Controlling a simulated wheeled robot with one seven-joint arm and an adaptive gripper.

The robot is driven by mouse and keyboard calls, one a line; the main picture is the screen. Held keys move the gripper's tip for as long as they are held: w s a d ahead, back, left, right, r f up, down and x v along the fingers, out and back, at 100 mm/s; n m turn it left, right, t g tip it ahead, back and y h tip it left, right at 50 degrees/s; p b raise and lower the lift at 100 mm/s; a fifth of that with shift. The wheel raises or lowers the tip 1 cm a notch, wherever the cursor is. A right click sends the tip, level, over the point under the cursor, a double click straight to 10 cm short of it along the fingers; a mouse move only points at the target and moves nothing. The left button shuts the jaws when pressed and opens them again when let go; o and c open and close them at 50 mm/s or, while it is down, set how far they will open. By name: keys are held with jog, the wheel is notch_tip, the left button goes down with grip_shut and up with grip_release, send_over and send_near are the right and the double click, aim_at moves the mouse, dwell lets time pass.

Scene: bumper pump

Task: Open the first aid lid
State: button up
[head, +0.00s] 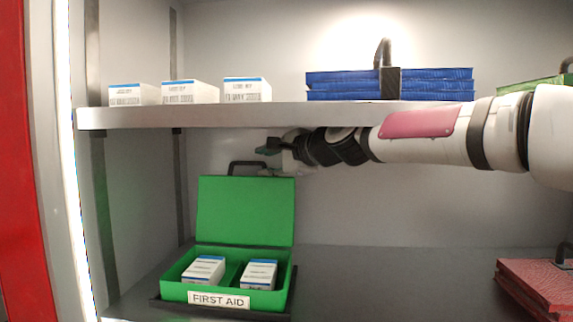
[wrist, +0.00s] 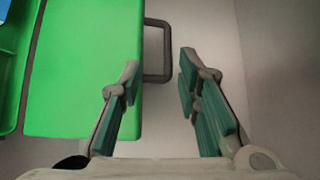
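The green first aid box (head: 222,298) sits on the lower shelf with its lid (head: 246,212) standing up, open. Two white boxes (head: 204,270) with blue edges lie inside it. A dark handle (head: 247,165) sticks up from the lid's top edge. My gripper (head: 268,150) is above and behind the lid's top edge, under the upper shelf. In the wrist view, the green lid (wrist: 85,70) fills the left, and the handle (wrist: 158,50) lies beyond my gripper's fingertips (wrist: 160,75). The fingers are apart with nothing between them.
The upper shelf (head: 250,115) runs just above my gripper and bears several white boxes (head: 190,92) and a strapped blue stack (head: 345,85). A red folded item (head: 540,285) lies at the lower right. The middle of the lower shelf (head: 400,280) is clear.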

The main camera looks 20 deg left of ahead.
jog(key=f+v, duration=0.1)
jog(key=v, duration=0.5)
jog(key=shift+d+f, duration=0.2)
jog(key=shift+d, duration=0.1)
jog(key=shift+s, duration=0.15)
jog(key=s+d+f+n+g+h, duration=0.1)
jog(key=s+d+f+n+h, duration=0.3)
jog(key=f, duration=0.3)
jog(key=s+d+f+n+h, duration=0.25)
jog(key=d+f, duration=0.25)
jog(key=f, duration=0.3)
jog(key=s+d+f+n+h, duration=0.1)
jog(key=s+d+f+h, duration=0.15)
jog(key=s+d, duration=0.6)
jog(key=s+d+f+n+h, duration=0.1)
jog(key=s+d+h, duration=0.3)
jog(key=d, duration=0.9)
jog(key=s+d+f+g, duration=0.1)
jog(key=s+d+f, duration=0.2)
jog(key=s+d, duration=0.8)
jog(key=s, duration=0.2)
jog(key=shift+s+f+g, duration=0.35)
jog(key=shift+f+g, duration=0.05)
